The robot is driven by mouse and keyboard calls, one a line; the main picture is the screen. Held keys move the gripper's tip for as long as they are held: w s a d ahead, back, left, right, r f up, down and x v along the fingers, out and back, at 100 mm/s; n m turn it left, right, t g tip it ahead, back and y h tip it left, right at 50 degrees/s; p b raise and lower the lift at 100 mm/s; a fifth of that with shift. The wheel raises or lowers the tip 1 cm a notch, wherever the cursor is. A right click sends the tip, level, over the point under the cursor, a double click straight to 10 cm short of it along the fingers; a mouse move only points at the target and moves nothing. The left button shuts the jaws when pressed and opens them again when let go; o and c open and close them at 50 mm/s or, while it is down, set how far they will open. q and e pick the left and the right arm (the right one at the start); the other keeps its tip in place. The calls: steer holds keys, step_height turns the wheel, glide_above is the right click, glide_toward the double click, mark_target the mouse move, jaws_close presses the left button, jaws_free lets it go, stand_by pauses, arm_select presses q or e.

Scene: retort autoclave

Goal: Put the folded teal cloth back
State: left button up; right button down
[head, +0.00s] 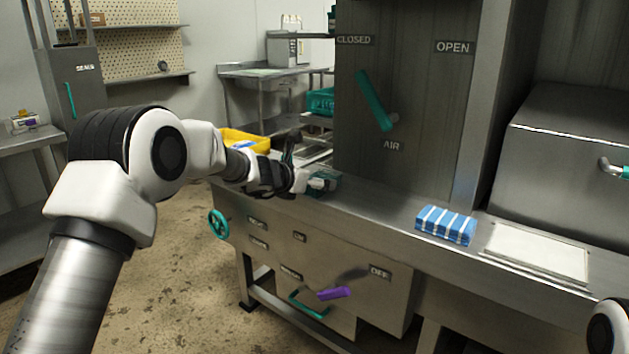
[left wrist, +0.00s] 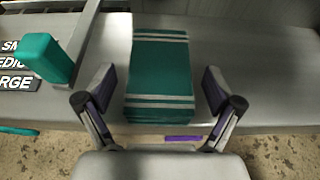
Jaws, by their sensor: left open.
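The folded teal cloth (left wrist: 160,70), with white stripes near its ends, lies flat on the steel ledge (left wrist: 265,75) in the left wrist view. My left gripper (left wrist: 160,92) is open, with one finger on each side of the cloth's near part and a gap on both sides. In the head view the gripper (head: 307,181) is low over the ledge, and the teal cloth (head: 327,186) shows only partly beside its fingers. My right gripper is not in view.
A blue striped folded cloth (head: 446,225) and a white panel (head: 538,251) lie farther right on the ledge. A teal lever (head: 373,101) is on the upright panel above. A purple handle (head: 334,293) and teal handwheel (head: 218,224) are on the front below. A yellow bin (head: 246,139) stands behind.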

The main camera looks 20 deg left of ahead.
arm_select(q)
steer(key=shift+r, duration=0.2)
steer(key=shift+s+a, duration=0.15)
steer(key=shift+s, duration=0.1)
steer(key=b+v, duration=0.1)
steer(key=v, duration=1)
steer(key=s+f+m+g+y, duration=0.2)
steer(key=s+f+m+g, duration=0.3)
steer(key=f, duration=0.7)
steer(key=s+a+f+m+g+y, duration=0.1)
steer(key=s+f+m+g, duration=0.15)
steer(key=s+f, duration=0.75)
steer(key=s+f+m+g+y, duration=0.2)
steer(key=s+f+m, duration=0.25)
steer(key=f, duration=0.85)
steer(key=s+d+f+m+g, duration=0.1)
steer(key=s+d+f+m, duration=0.1)
steer(key=s+f+m, duration=0.5)
steer(key=s+d+f+m+g, duration=0.2)
steer(key=s+f+m, duration=0.5)
steer(key=s+m, duration=0.5)
steer(key=s, duration=0.7)
steer(key=shift+d+f+m, duration=0.15)
steer(key=shift+m, duration=0.15)
steer(key=shift+c, duration=0.4)
